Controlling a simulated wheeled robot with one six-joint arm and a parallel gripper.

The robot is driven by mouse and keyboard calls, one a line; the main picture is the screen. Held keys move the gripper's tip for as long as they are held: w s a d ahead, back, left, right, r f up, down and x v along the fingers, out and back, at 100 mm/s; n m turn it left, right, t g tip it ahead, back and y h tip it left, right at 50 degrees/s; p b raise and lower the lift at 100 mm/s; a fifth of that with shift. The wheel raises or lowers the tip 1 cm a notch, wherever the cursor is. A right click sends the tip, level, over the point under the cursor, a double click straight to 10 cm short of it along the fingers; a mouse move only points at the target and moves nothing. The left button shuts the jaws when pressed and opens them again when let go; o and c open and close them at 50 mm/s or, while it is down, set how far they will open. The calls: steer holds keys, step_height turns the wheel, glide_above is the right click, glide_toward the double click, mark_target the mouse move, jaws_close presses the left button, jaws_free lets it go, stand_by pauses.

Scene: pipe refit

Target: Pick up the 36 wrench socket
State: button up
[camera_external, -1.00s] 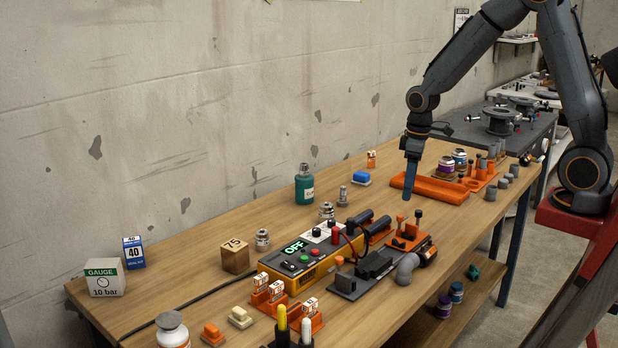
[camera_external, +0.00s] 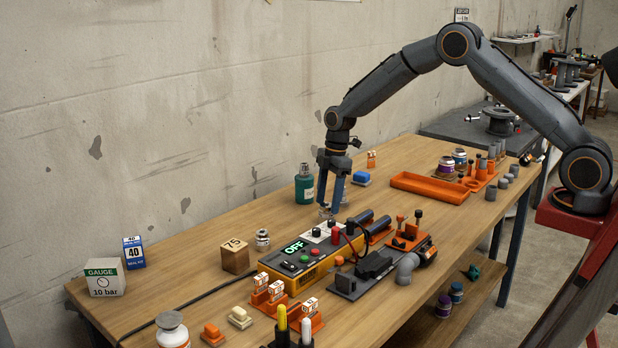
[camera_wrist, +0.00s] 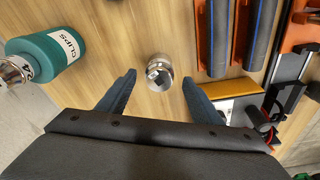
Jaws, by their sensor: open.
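My gripper (camera_external: 329,208) is open and points down over the back of the workbench. In the wrist view its two blue-grey fingers (camera_wrist: 159,84) stand apart, with a short round metal socket (camera_wrist: 159,73) upright in the gap ahead of their tips. It has a dark square hole on top. I cannot read a size on it, so I cannot tell whether it is the 36. In the external view this socket (camera_external: 325,212) is partly hidden by the fingertips. Another metal socket (camera_external: 262,239) stands further left, by the wooden block.
A green CLIPS bottle (camera_wrist: 50,50) stands left of the fingers; its metal top seems marked 24. A yellow control box (camera_external: 295,268) and dark cylinders (camera_wrist: 238,35) lie close on the right. A wooden block (camera_external: 236,257) marked 75 and an orange tray (camera_external: 430,194) stand further off.

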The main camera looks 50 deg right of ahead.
mark_target(328, 204)
steer(key=shift+w+a+f+p, duration=0.15)
steer(key=shift+f+p, duration=0.35)
steer(key=shift+f, duration=0.7)
steer(key=shift+a+f+p, duration=0.1)
steer(key=shift+f+p, duration=0.35)
steer(key=shift+f, duration=0.75)
steer(key=c, duration=1.3)
